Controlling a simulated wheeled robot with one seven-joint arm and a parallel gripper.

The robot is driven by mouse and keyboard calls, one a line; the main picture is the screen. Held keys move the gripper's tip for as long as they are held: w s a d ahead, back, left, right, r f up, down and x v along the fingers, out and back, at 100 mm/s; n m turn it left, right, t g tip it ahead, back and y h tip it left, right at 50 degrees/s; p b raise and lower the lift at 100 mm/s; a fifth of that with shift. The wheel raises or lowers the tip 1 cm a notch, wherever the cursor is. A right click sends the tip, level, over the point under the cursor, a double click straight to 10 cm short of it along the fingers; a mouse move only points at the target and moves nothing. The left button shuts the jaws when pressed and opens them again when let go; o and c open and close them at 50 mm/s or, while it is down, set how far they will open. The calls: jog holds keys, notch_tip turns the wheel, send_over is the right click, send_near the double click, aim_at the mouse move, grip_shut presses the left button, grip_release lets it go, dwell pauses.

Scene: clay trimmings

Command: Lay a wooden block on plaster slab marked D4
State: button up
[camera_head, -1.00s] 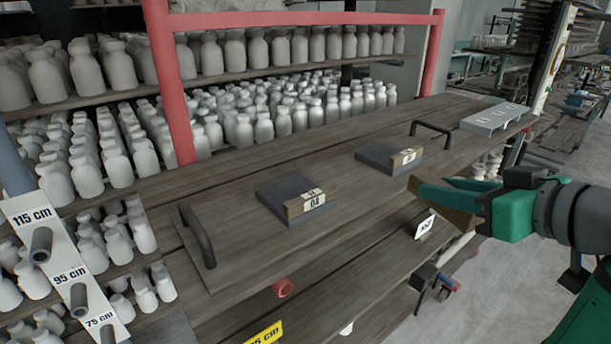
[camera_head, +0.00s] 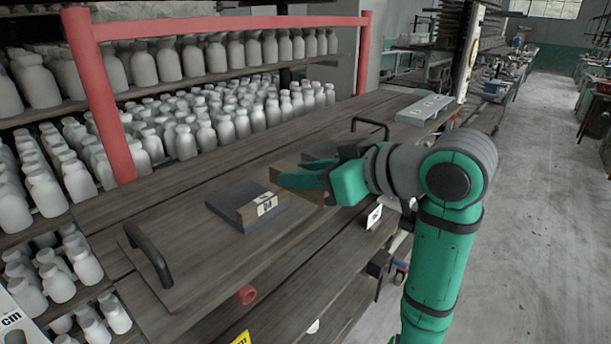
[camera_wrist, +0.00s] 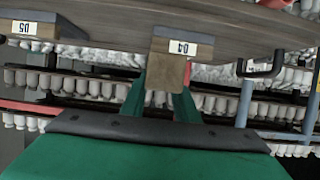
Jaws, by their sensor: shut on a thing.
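The dark grey slab with a wooden front edge and a white label that seems to read D4 (camera_head: 240,203) lies on the wooden board. It also shows in the wrist view (camera_wrist: 182,31), where its label is upside down. My gripper (camera_head: 295,182) is shut on a wooden block (camera_wrist: 165,74), partly hidden by the green fingers in the head view. The block is held in the air just right of the D4 slab. In the wrist view it overlaps the slab's near edge; I cannot tell the gap. The D4 slab's top looks bare.
A second slab, marked D5 (camera_wrist: 30,45), lies beside D4 and is largely hidden behind my gripper in the head view. Black handles (camera_head: 148,255) stand on the board. A red frame (camera_head: 100,95) and shelves of white bottles (camera_head: 240,115) stand behind.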

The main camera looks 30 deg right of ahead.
send_over(253, 188)
jog(key=shift+f, duration=2.4)
jog(key=shift+f, duration=0.25)
dwell(0.6)
jog(key=o, duration=1.2)
jog(key=shift+c, duration=0.2)
jog(key=v, duration=1.1)
jog(key=shift+w, duration=0.1)
